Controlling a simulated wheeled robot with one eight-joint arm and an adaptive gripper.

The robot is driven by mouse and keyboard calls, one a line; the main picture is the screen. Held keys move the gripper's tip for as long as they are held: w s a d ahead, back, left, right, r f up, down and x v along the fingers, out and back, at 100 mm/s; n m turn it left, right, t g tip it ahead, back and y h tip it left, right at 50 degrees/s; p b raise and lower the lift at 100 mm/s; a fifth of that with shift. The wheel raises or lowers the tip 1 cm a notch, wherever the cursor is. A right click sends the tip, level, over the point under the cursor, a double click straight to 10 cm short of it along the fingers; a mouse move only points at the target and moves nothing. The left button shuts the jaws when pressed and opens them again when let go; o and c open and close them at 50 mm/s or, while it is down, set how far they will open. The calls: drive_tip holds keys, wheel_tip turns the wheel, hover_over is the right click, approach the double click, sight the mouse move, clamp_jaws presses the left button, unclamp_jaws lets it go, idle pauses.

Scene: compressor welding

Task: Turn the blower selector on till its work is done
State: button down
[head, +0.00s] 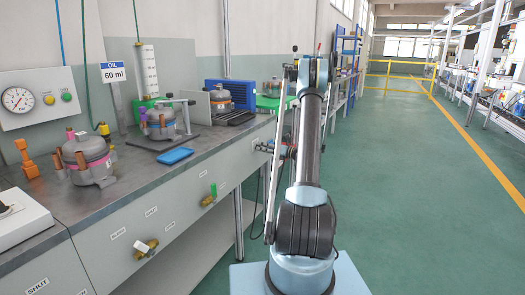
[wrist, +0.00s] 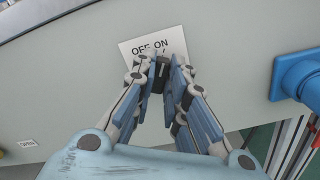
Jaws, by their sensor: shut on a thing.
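My gripper (wrist: 162,68) is shut on the dark blower selector (wrist: 159,77), in front of a white plate (wrist: 129,47) marked OFF and ON on the pale bench front. The fingers cover most of the selector, so I cannot tell which mark it points to. In the head view my gripper (head: 268,147) is at the far right part of the bench front, partly behind my arm, and the selector is hidden there.
A blue fitting (wrist: 298,76) sticks out right of the plate. Valves with a green handle (head: 213,190) and a brass body (head: 146,247) jut from the bench front. The green floor (head: 410,200) to the right is clear.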

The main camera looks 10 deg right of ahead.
drive_tip(key=shift+w+d, duration=0.1)
drive_tip(key=shift+d, duration=0.05)
drive_tip(key=c, duration=1.6)
unclamp_jaws()
drive_tip(key=v, duration=1.2)
